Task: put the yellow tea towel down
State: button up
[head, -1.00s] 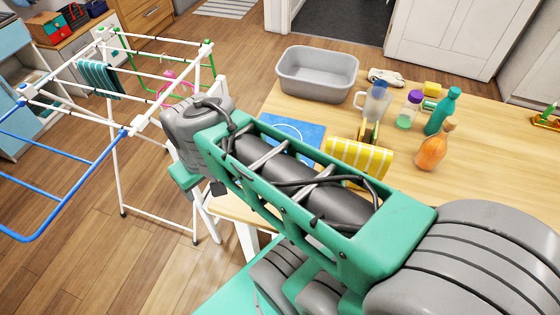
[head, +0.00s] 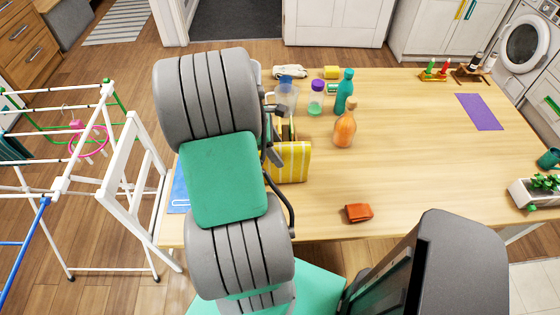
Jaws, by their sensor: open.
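The yellow tea towel (head: 291,163), with white stripes, shows on the wooden table (head: 420,150) just right of my raised arm. It looks upright or draped, close to a slatted thing with dark and yellow parts behind it. What supports it is unclear, and its left side is hidden by my arm.
An orange bottle (head: 344,128), a teal bottle (head: 345,92), a purple-capped jar (head: 316,98) and a clear jug (head: 286,97) stand near the towel. An orange-red pouch (head: 358,212) lies in front. A white drying rack (head: 125,190) stands left. The table's right middle is clear.

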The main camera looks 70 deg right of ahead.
jog(key=shift+x, duration=1.5)
jog(key=shift+f, duration=0.25)
jog(key=shift+c, duration=0.5)
grip_shut()
